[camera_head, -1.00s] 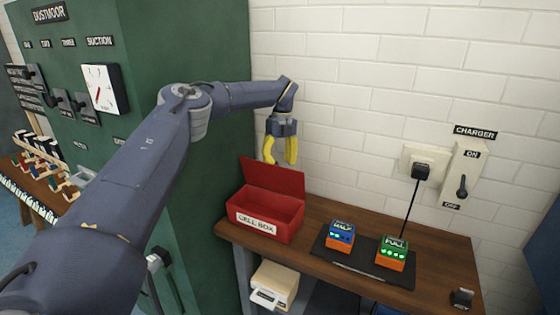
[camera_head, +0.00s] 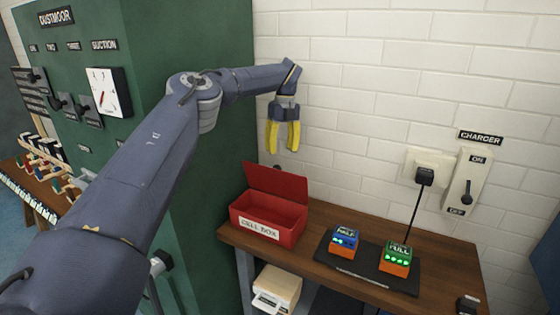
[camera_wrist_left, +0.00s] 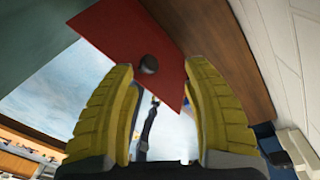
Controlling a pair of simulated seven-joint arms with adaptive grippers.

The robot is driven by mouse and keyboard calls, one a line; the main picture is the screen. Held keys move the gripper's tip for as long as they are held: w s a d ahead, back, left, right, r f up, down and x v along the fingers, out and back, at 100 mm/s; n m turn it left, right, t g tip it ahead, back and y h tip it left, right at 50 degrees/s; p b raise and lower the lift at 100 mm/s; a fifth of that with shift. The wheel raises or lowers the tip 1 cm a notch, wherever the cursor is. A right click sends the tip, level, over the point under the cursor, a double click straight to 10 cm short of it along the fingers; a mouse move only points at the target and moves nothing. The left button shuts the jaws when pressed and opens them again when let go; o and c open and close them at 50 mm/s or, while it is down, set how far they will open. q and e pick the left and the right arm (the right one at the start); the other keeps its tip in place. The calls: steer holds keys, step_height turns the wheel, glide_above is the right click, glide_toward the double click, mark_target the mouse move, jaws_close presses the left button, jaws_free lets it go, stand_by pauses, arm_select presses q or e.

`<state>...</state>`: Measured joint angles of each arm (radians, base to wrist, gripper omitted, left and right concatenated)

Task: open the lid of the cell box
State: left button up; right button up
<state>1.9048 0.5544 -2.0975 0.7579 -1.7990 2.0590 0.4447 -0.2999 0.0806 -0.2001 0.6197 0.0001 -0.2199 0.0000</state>
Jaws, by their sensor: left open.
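The red cell box (camera_head: 261,229) stands on the left end of the wooden bench, with a white "CELL BOX" label on its front. Its lid (camera_head: 277,181) stands raised at the back, leaning away from the open box. My left gripper (camera_head: 282,148) hangs above the lid, apart from it, with its yellow fingers open and empty. In the left wrist view the red lid (camera_wrist_left: 133,38) with a dark round knob (camera_wrist_left: 149,64) shows beyond the open fingers (camera_wrist_left: 163,95). The box's inside is only partly visible. My right gripper is not in view.
A blue "HALF" cell (camera_head: 344,241) and a green-and-orange "FULL" cell (camera_head: 396,259) sit on a dark mat right of the box. A charger switch (camera_head: 467,185) and plug (camera_head: 425,176) are on the white brick wall. A green cabinet (camera_head: 190,130) stands at left.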

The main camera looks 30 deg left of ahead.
arm_select(q)
steer(key=shift+w+d+r, duration=0.15)
steer(key=shift+w+r, duration=0.05)
steer(key=shift+r, duration=1.25)
steer(key=shift+w+d+r, duration=0.1)
steer(key=shift+w+r, duration=0.05)
steer(key=shift+r, duration=1.25)
